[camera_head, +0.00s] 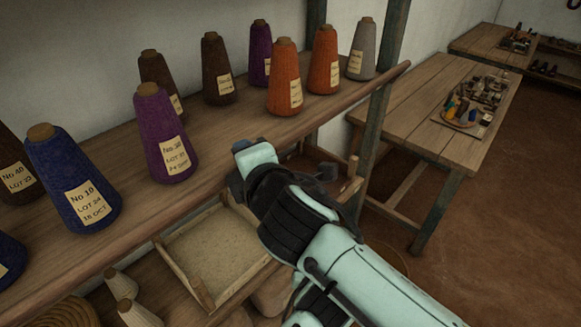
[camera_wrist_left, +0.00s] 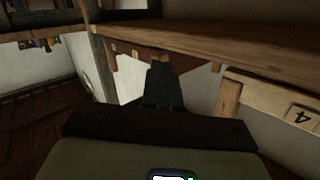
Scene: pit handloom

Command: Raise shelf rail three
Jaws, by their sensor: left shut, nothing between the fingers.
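The wooden shelf (camera_head: 230,132) runs diagonally across the head view with several cones of yarn on it. My left arm reaches in from the lower right and its hand is at the shelf's front edge; its fingertips are hidden there. In the left wrist view my left gripper (camera_wrist_left: 163,82) is shut and empty, below a wooden shelf board (camera_wrist_left: 215,42). I cannot read a number three anywhere. My right gripper is not in view.
A dark post (camera_head: 378,110) stands at the shelf's right end. A sand-coloured tray (camera_head: 215,250) and pale cones (camera_head: 122,285) lie below the shelf. A wooden table (camera_head: 420,125) with small tools stands to the right; the brown floor (camera_head: 500,230) beside it is clear.

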